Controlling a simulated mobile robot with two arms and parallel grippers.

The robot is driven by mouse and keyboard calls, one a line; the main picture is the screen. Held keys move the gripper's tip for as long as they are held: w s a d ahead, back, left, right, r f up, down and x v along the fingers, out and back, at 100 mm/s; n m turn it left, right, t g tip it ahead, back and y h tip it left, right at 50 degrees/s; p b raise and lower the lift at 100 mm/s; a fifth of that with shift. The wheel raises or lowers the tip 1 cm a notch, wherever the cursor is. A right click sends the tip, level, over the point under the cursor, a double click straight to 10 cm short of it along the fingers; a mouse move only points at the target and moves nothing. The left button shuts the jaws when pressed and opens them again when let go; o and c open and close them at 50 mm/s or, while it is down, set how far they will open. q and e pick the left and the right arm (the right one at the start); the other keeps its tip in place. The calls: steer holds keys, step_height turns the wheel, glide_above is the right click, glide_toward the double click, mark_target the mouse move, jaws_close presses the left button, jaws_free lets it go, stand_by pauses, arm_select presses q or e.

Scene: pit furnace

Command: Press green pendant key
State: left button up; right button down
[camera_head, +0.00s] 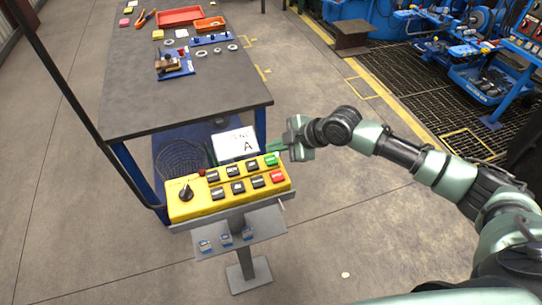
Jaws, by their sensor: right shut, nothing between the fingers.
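The yellow pendant box (230,188) sits on a grey stand, with black keys in two rows. Its green key (271,160) is at the upper right end, and a red key (277,177) is below it. A black knob (186,192) is at the left end. My right gripper (274,147) is shut and empty, its tips just above and beside the green key. I cannot tell whether they touch it. My left gripper is not in view.
A small shelf (240,236) is on the stand below. A thin dark pole rises at the left.

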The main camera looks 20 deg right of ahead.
mark_target(274, 160)
step_height(274, 160, up, 4)
steer(key=shift+f+p, duration=0.15)
steer(key=shift+p, duration=1.05)
steer(key=shift+f, duration=0.1)
